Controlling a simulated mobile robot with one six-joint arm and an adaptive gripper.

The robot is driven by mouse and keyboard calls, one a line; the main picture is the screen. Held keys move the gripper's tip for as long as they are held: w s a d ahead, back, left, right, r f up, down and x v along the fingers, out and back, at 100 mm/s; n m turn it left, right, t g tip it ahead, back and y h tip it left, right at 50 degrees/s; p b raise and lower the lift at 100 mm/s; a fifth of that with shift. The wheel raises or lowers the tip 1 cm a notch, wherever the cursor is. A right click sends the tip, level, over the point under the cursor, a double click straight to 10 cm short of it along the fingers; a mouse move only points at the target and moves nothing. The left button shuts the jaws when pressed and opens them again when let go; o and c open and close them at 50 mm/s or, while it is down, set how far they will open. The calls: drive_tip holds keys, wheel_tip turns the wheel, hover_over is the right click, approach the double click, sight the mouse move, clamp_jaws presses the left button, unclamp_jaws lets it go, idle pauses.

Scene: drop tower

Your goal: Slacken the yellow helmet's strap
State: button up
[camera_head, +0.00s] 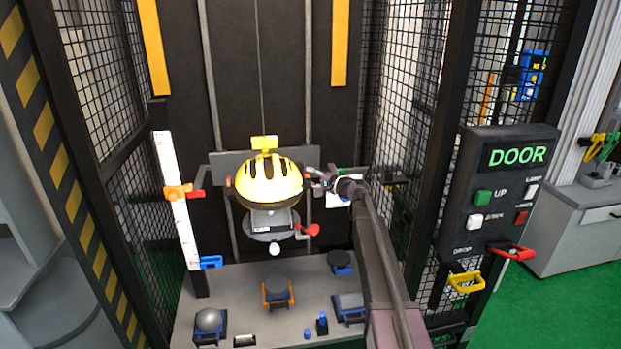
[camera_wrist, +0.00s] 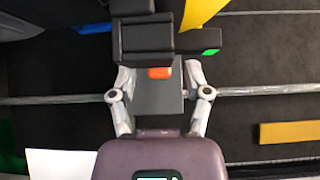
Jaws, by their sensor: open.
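The yellow helmet (camera_head: 268,182) with dark vents sits on a grey headform (camera_head: 270,218) in the middle of the drop tower. Small orange-red parts show at its left and right sides. A red knob-like part (camera_head: 311,230) sticks out to the lower right of the headform. I cannot make out the strap. My gripper (camera_head: 318,180) is open close to the helmet's right side; I cannot tell whether it touches. In the wrist view my gripper (camera_wrist: 170,46) has a small orange part (camera_wrist: 158,73) showing between its finger linkages. The fingers hide what lies behind them.
Mesh walls stand on both sides. A white ruler (camera_head: 178,205) with orange and blue markers stands at left. The table below (camera_head: 240,300) carries several small anvils and fixtures. A control box (camera_head: 498,190) reading DOOR, with buttons and red and yellow handles, is at right.

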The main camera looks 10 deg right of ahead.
drive_tip(key=c, duration=0.7)
drive_tip(key=shift+r, duration=0.15)
wheel_tip(320, 180, up, 4)
drive_tip(key=p, duration=0.4)
drive_tip(key=shift+w+f, duration=0.15)
drive_tip(key=shift+f, duration=0.1)
drive_tip(key=o, duration=0.7)
drive_tip(key=shift+d, duration=0.1)
